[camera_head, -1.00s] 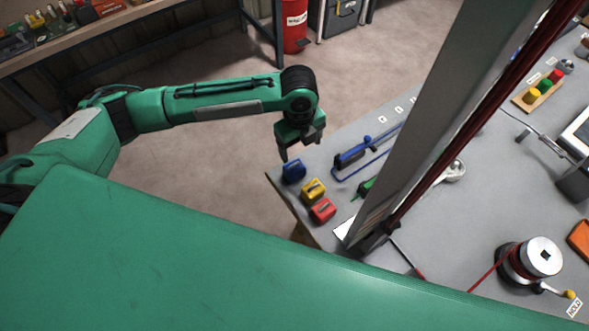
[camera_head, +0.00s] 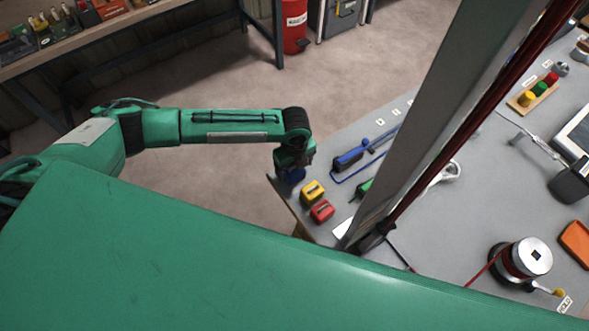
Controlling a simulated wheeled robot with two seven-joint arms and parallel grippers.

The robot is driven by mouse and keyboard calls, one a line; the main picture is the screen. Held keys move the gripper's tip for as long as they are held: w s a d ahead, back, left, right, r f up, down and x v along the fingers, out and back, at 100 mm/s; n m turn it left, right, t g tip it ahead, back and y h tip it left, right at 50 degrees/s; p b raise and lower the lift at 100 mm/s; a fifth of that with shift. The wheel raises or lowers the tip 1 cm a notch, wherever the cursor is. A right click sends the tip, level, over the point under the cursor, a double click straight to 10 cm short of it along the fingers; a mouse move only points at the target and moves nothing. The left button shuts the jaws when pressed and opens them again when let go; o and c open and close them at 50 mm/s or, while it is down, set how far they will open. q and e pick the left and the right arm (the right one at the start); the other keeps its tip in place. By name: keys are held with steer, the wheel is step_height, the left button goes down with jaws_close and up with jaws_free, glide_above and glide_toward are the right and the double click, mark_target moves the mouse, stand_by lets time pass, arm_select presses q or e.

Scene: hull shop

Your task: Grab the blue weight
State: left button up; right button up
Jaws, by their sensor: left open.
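The blue weight (camera_head: 293,175) sits at the left corner of the grey table, mostly hidden under my left gripper (camera_head: 291,170). My left gripper points down right over the weight, with its jaws open. I cannot tell whether the fingers touch it or reach around it. A yellow weight (camera_head: 313,192) and a red weight (camera_head: 322,211) stand in a row just beside it, toward the front. My right gripper is not in view.
A blue-handled tool (camera_head: 349,160) lies right of the weights on the table (camera_head: 340,137). A tall grey post (camera_head: 430,110) crosses the table. A winch drum (camera_head: 524,260) stands at right. Floor is clear left of the table.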

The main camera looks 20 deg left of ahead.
arm_select(q)
steer(key=shift+f, duration=1.3)
steer(key=c, duration=1.5)
steer(key=shift+r, duration=0.1)
